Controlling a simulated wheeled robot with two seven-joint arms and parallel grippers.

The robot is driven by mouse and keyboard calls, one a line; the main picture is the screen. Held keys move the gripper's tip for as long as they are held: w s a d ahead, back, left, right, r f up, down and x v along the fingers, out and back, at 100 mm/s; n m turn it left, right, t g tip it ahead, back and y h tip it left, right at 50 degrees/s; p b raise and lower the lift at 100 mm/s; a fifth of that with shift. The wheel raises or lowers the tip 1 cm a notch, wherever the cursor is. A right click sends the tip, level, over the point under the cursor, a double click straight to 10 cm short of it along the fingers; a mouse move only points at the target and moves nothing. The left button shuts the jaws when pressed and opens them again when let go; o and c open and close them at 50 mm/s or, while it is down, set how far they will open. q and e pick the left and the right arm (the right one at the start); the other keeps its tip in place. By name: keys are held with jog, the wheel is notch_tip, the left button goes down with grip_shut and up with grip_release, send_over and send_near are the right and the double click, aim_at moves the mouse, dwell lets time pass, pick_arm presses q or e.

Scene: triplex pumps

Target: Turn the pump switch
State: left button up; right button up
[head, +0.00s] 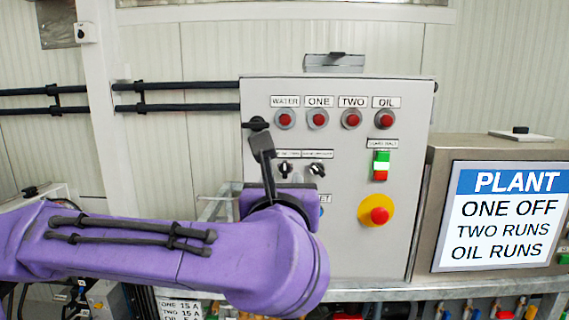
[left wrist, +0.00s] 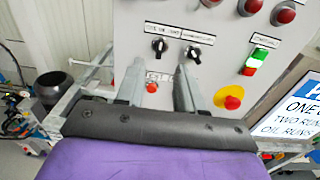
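A grey control box (head: 345,230) stands upright ahead of me. Two small black rotary switches, the left one (head: 285,169) and the right one (head: 317,169), sit side by side under small labels too blurred to read. Both also show in the left wrist view, the left one (left wrist: 159,46) and the right one (left wrist: 193,54). My left gripper (head: 266,155) is in front of the box by the left switch. In the left wrist view its two fingers (left wrist: 162,75) are apart with nothing between them, pointing at the panel below the switches. My right gripper is not in view.
Red lamps (head: 318,119) labelled WATER, ONE, TWO and OIL line the box top. A green-red switch (head: 381,165) and a red emergency knob on yellow (head: 378,215) are at right. A plant screen (head: 505,215) reads ONE OFF, TWO RUNS, OIL RUNS.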

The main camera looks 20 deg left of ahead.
aim_at(285, 165)
pick_arm(q)
jog(key=p+x, duration=0.5)
jog(key=x, duration=0.5)
jog(key=shift+w+f, duration=0.1)
jog(key=shift+w, duration=0.3)
grip_shut()
